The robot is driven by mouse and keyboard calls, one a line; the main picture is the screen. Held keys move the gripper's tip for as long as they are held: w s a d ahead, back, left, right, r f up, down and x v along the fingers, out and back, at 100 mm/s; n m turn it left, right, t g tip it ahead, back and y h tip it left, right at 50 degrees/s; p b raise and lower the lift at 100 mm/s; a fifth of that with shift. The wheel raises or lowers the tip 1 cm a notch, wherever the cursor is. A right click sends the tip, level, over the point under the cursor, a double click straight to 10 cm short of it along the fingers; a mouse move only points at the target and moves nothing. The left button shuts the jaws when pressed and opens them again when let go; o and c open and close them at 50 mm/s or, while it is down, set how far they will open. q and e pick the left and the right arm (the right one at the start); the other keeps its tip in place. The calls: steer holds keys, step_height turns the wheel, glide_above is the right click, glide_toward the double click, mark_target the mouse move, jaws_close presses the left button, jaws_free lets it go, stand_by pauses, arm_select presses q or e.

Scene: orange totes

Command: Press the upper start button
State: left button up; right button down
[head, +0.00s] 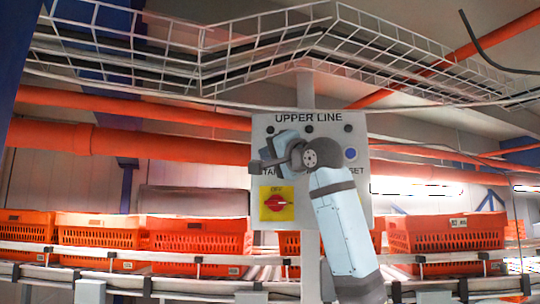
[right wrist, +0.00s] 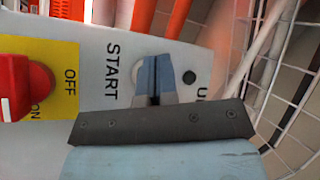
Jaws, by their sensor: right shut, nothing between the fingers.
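The grey control panel (head: 311,196) is headed "UPPER LINE". The "START" label (right wrist: 112,72) shows whole in the right wrist view and partly covered in the head view. My right gripper (head: 275,154) is at the panel's upper left, over the place above this label. Its fingers (right wrist: 155,76) are shut and empty, with tips at or close to the panel. The start button itself is hidden behind the fingers; I cannot tell whether they touch it. My left gripper is in neither view.
A blue button (head: 351,154) sits above the "RESET" label at right. A red rotary switch (head: 274,203) on a yellow plate (head: 286,213) is below the gripper. Orange totes (head: 200,242) stand on a conveyor behind. A wire cable tray (head: 250,45) hangs above.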

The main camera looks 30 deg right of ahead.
stand_by(0.5)
steer(key=shift+w+d, duration=0.1)
steer(key=shift+w+d, duration=0.15)
steer(key=shift+w, duration=0.15)
stand_by(0.5)
steer(key=shift+w+d, duration=0.25)
steer(key=shift+w, duration=0.1)
stand_by(0.5)
steer(key=shift+s, duration=0.1)
steer(key=shift+s+a, duration=0.5)
steer(key=shift+s, duration=0.1)
steer(key=shift+b, duration=0.3)
